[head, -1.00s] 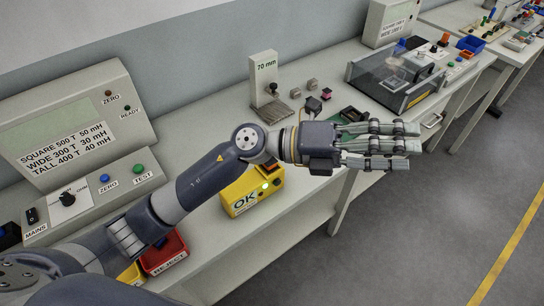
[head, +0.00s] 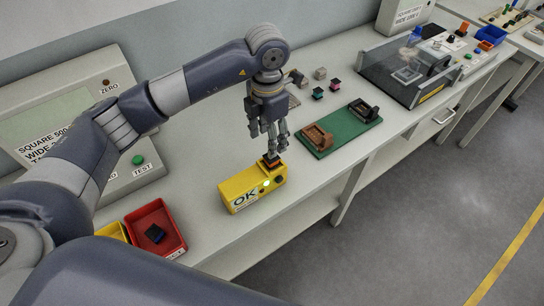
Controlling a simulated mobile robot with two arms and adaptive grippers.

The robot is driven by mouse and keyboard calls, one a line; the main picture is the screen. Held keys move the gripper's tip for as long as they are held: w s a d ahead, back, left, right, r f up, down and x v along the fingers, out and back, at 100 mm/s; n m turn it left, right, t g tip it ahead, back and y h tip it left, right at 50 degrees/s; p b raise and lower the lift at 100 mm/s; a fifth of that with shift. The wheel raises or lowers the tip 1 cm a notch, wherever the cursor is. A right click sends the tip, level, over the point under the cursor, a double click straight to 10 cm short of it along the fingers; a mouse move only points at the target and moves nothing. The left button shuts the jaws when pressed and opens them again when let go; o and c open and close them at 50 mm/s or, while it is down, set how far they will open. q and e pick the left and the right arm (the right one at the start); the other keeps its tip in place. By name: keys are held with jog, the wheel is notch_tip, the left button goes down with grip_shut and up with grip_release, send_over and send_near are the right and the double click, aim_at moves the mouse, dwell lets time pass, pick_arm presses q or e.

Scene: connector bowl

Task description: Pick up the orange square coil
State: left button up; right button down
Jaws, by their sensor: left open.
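A small orange and black block, seemingly the orange square coil (head: 271,163), sits on top of the yellow OK box (head: 238,195) near the front of the bench. Its upper part is partly hidden by my fingers, so its exact shape is hard to tell. My left gripper (head: 272,149) points straight down just above it, with its fingers open. I cannot tell whether the fingertips touch the block. My right gripper is not in view.
A green board (head: 340,138) with a brown holder (head: 317,138) and a black holder (head: 364,110) lies to the right. A red reject bin (head: 172,243) with a dark part is at lower left. Small coils (head: 336,85) stand behind. A clear-covered fixture (head: 395,80) is farther right.

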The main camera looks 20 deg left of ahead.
aim_at(271, 161)
pick_arm(q)
notch_tip(271, 161, down, 3)
jog(key=shift+r+p, duration=0.1)
jog(key=shift+p, duration=0.25)
jog(key=f+p, duration=0.2)
jog(key=f, duration=0.1)
jog(key=f+p, duration=0.1)
jog(key=shift+w+d+f, duration=0.3)
jog(key=shift+d, duration=0.1)
jog(key=shift+f, duration=0.4)
jog(key=c, duration=1.1)
